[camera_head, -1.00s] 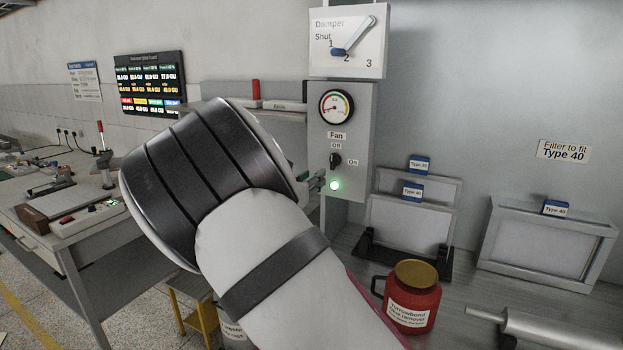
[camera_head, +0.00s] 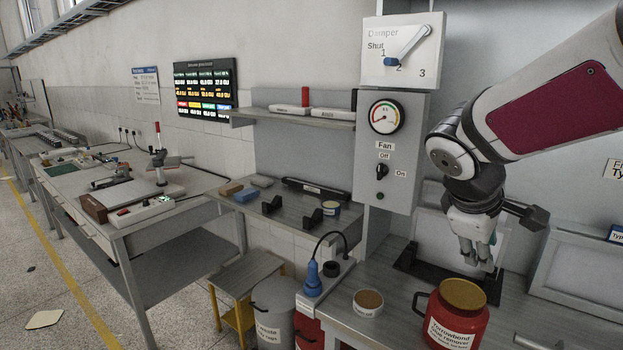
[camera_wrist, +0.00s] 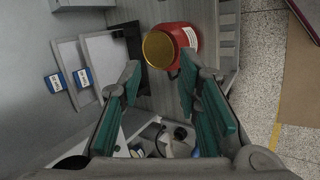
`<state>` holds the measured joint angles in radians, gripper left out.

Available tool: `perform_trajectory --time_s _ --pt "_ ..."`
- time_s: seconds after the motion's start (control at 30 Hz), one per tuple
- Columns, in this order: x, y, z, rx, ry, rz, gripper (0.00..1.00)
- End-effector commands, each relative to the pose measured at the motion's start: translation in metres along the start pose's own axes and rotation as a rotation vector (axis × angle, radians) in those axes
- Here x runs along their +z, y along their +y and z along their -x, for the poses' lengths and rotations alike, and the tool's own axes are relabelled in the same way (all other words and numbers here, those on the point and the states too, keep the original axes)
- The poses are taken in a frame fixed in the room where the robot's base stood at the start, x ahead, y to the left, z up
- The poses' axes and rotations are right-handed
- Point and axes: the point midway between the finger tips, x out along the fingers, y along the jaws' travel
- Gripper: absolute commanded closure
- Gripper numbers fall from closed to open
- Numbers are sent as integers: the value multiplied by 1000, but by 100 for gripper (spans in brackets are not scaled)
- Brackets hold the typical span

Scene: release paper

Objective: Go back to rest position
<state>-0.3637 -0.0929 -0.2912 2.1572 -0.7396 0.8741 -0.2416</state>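My gripper (camera_head: 484,264) hangs pointing down at the right in the head view, above the workbench and just behind the red glue remover tub (camera_head: 458,312). In the wrist view, the teal-padded fingers of my gripper (camera_wrist: 158,78) stand apart with nothing between them. The red tub (camera_wrist: 183,48) with its gold lid lies beyond the fingertips there. My arm comes in from the upper right and hides part of the back wall and a filter frame.
The fan panel (camera_head: 398,150) stands left of my arm, its lamp dark, below the damper dial (camera_head: 401,52). A filter frame (camera_head: 580,285) leans at right. Floor at left is mostly open.

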Motion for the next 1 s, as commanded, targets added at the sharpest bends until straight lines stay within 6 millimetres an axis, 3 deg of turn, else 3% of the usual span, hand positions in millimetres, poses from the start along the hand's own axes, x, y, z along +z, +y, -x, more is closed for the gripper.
perform_trajectory --time_s 0.03,0.2,0.5,0.7,1.0 --pt "14 -10 11 -39 32 -84 69" --pt "45 -55 47 -176 128 -351 69" --pt "74 -129 100 -360 266 -732 69" --pt "77 -151 114 -412 304 -838 69" --pt "77 -154 114 -417 306 -848 69"
